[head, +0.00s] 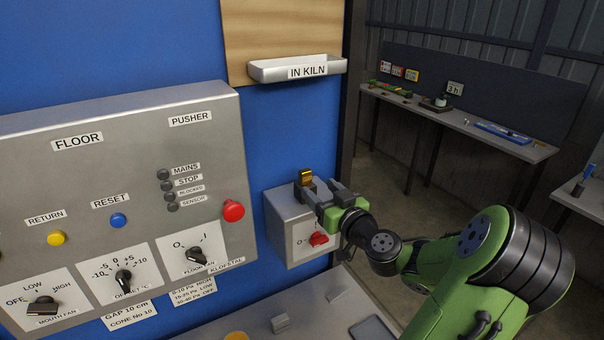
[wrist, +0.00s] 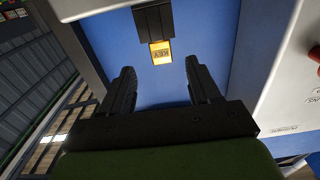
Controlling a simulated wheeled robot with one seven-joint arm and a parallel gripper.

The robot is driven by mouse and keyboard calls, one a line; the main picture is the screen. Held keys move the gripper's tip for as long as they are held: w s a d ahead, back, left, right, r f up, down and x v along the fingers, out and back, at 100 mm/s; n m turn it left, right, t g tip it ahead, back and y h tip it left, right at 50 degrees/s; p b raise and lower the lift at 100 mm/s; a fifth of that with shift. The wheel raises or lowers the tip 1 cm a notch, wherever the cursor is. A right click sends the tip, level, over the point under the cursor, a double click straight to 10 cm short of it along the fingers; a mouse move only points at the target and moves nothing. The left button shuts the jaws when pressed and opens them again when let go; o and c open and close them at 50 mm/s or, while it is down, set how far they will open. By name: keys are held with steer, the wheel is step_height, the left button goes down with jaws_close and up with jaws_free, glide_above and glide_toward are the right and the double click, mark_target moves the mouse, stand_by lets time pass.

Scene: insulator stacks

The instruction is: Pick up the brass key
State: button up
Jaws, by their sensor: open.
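The brass key (head: 306,175) stands on top of a small grey switch box with a red knob, in front of the blue wall. My gripper (head: 323,191) is at the box top, just right of the key in the head view. In the wrist view my gripper (wrist: 160,82) is open, and the key sits beyond the gap between its fingertips. Nothing is between the fingers. The lower part of the key is hidden in the head view.
The grey switch box (head: 285,225) is right beside my gripper. A large control panel (head: 120,200) with knobs and a red button stands to the left. The IN KILN ledge (head: 300,70) juts out above. A workbench (head: 455,122) stands far behind at right.

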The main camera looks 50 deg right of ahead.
mark_target(307, 179)
steer(key=x, duration=0.2)
steer(key=shift+w+d+r+p, duration=0.1)
steer(key=shift+w+d+p, duration=0.05)
steer(key=shift+w+p, duration=0.2)
steer(key=p+x, duration=0.2)
steer(key=x, duration=0.3)
steer(key=shift+w, duration=0.1)
steer(key=shift+w+f, duration=0.1)
steer(key=shift+f, duration=0.15)
steer(key=shift+c, duration=1.8)
steer(key=c, duration=0.7)
